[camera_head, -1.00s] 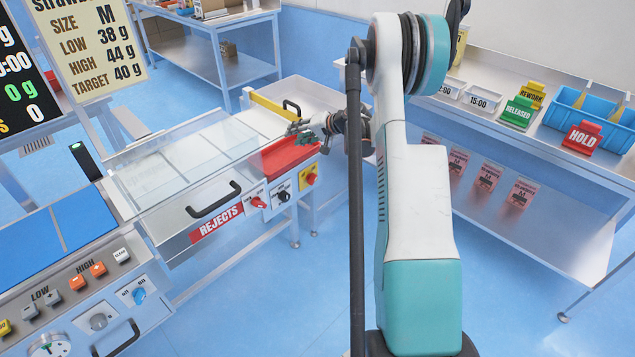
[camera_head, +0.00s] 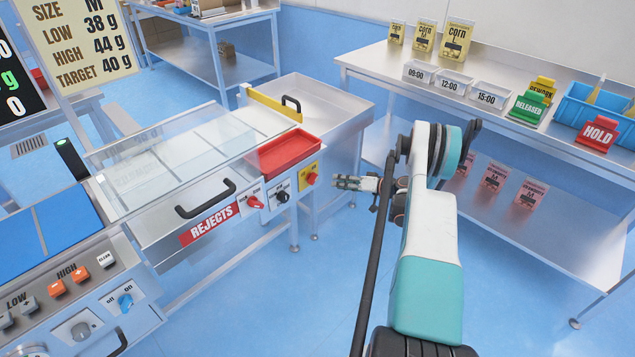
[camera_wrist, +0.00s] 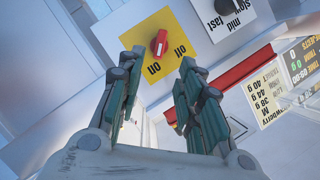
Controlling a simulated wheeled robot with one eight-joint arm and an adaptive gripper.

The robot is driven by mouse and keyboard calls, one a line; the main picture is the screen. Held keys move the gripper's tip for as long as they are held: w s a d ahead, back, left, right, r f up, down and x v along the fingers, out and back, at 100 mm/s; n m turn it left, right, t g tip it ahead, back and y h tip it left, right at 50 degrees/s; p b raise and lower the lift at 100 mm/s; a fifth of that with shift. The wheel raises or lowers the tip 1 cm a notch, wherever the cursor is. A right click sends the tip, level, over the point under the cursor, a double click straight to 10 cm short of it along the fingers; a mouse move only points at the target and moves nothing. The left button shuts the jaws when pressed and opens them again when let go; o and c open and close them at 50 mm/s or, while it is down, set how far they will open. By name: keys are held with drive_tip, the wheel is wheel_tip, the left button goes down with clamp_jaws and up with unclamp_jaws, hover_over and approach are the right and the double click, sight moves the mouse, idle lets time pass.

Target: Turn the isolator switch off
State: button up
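The isolator switch is a red rotary knob on a square yellow plate (camera_head: 309,177) at the right end of the machine's front face. In the wrist view the red knob (camera_wrist: 159,43) stands close to upright in the picture, with a white mark on it. Two labels sit beside and below it, upside down and hard to read. My gripper (camera_head: 340,182) is just right of the plate in the head view. In the wrist view its two fingers (camera_wrist: 160,64) are spread apart with nothing between them. The knob lies beyond the fingertips, roughly between them, and looks untouched.
Left of the isolator are a black speed knob (camera_head: 282,196) and a red knob (camera_head: 256,203) on white plates. A red tray (camera_head: 290,153) sits above, with a metal table (camera_head: 345,108) behind. A shelf bench (camera_head: 500,125) stands right. The floor between is clear.

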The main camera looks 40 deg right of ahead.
sight(316, 179)
drive_tip(key=b+x, duration=0.3)
drive_tip(key=x, duration=0.8)
drive_tip(key=shift+d, duration=0.1)
clamp_jaws()
